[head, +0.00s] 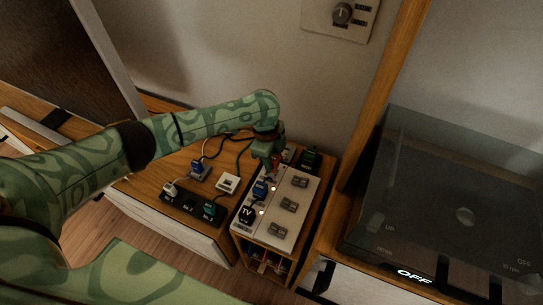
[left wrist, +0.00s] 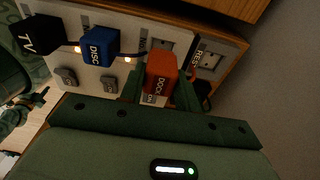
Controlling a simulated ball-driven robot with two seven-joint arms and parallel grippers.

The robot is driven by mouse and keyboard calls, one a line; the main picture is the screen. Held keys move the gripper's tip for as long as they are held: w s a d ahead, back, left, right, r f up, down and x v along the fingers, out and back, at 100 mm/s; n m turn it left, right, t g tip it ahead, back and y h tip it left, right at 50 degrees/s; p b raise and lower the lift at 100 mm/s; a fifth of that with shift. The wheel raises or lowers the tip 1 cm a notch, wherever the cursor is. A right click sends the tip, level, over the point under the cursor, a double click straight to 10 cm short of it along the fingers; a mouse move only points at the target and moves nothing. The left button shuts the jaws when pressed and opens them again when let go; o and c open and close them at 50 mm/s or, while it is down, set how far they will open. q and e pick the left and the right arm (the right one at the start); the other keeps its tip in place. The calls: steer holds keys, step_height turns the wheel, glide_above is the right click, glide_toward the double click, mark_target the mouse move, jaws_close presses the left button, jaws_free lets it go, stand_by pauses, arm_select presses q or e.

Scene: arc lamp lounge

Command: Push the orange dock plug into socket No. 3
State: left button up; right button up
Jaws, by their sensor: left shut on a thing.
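The orange dock plug (left wrist: 161,72) sits between the two fingers of my left gripper (left wrist: 160,90) in the left wrist view. In the head view the left gripper (head: 273,158) is over the far end of the white socket panel (head: 270,229), with a small red-orange patch of the plug (head: 276,165) below it. The plug is in front of a socket (left wrist: 166,43) whose upper part still shows. I cannot tell whether its pins are in. A blue DISC plug (left wrist: 99,46) and a black TV plug (left wrist: 35,36) sit to its left. My right gripper is not in view.
A socket with a "RES" label (left wrist: 211,60) is right of the orange plug. Several rocker switches line the panel. A black strip with plugs (head: 189,204) and a small white box (head: 228,182) lie on the wooden cabinet. A turntable (head: 450,200) stands at the right.

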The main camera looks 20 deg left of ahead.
arm_select(q)
steer(key=shift+f+b, duration=0.65)
steer(key=shift+f, duration=0.9)
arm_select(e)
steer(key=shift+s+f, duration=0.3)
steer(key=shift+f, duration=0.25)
arm_select(q)
steer(key=o, duration=1.1)
steer(key=r+p, duration=0.2)
steer(key=r, duration=0.3)
steer(key=a+r+p, duration=0.1)
steer(key=r+p, duration=0.2)
steer(key=r, duration=0.2)
steer(key=a+r+p, duration=0.1)
steer(key=r+p, duration=0.2)
steer(key=r, duration=0.3)
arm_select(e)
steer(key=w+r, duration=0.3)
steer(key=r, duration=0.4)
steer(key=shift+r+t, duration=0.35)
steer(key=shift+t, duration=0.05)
